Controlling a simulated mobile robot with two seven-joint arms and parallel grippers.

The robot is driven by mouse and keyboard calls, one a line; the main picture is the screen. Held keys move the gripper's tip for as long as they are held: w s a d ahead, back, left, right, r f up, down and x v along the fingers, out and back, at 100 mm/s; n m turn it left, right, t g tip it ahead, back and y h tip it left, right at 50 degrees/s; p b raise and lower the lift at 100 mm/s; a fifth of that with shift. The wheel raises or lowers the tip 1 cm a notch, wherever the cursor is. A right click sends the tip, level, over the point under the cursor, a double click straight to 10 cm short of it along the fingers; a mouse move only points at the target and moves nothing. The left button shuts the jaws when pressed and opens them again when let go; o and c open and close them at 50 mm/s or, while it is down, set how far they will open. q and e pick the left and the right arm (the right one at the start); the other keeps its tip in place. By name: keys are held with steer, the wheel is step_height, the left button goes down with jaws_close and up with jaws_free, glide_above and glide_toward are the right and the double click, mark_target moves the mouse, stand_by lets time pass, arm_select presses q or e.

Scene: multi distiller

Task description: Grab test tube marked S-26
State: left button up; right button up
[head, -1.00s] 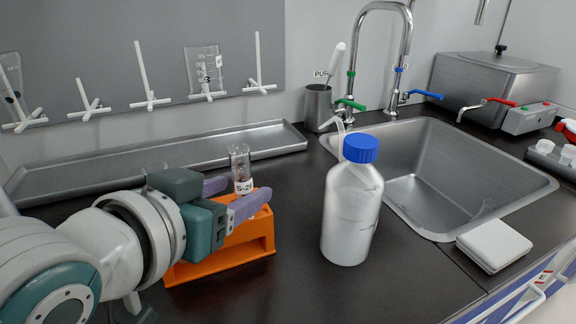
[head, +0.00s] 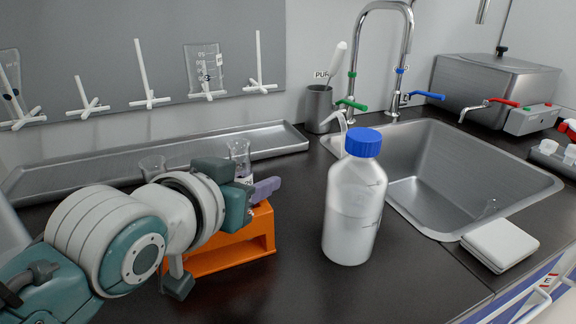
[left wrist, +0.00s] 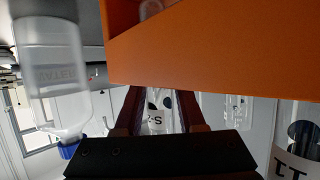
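The test tube (head: 240,158) is clear glass and stands upright at the orange rack (head: 228,250). My left gripper (head: 262,185) covers its lower part and label in the head view. In the left wrist view the picture is upside down, and a tube (left wrist: 158,112) with a label partly reading "S-" shows between the fingers of my left gripper (left wrist: 158,100). The fingers are apart, one on each side of the tube. I see no clear contact. The orange rack also shows close by in the left wrist view (left wrist: 215,55). My right gripper is not in view.
A bottle with a blue cap (head: 353,205) stands right of the rack. Another glass vessel (head: 152,167) shows behind my left wrist. A long metal tray (head: 275,142) lies along the wall. The sink (head: 505,190) is at the right. The counter in front of the bottle is clear.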

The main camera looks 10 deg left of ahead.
arm_select(q)
jaws_close()
steer(key=shift+r, duration=0.1)
stand_by(0.3)
